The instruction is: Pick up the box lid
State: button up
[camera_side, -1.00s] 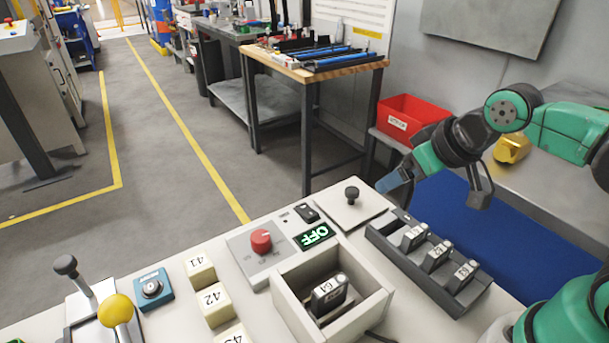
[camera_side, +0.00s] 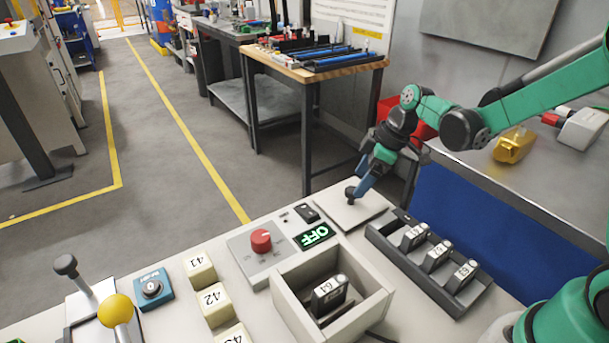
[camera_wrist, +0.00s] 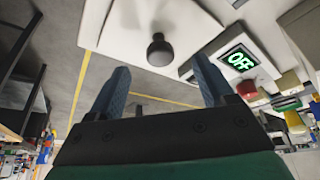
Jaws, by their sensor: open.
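The box lid (camera_side: 340,213) is a flat, pale square plate with a dark round knob (camera_side: 351,193). It lies at the back right of the panel in the side view. In the wrist view the lid (camera_wrist: 190,22) and its knob (camera_wrist: 160,50) show ahead of the fingers. My gripper (camera_side: 360,190) is at the knob in the side view, its blue fingers pointing down. In the wrist view my gripper (camera_wrist: 160,82) is open, with the knob beyond and between its two blue fingertips. I cannot tell whether a finger touches the knob.
An open box (camera_side: 372,305) holding a block marked 64 stands in front of the lid. A dark rack (camera_side: 455,300) with several numbered blocks is to the right. A red knob (camera_side: 261,241) and a lit OFF display (camera_side: 315,236) are to the left.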

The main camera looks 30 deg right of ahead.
aim_at(353, 189)
jog(key=shift+x, duration=2.3)
grip_shut()
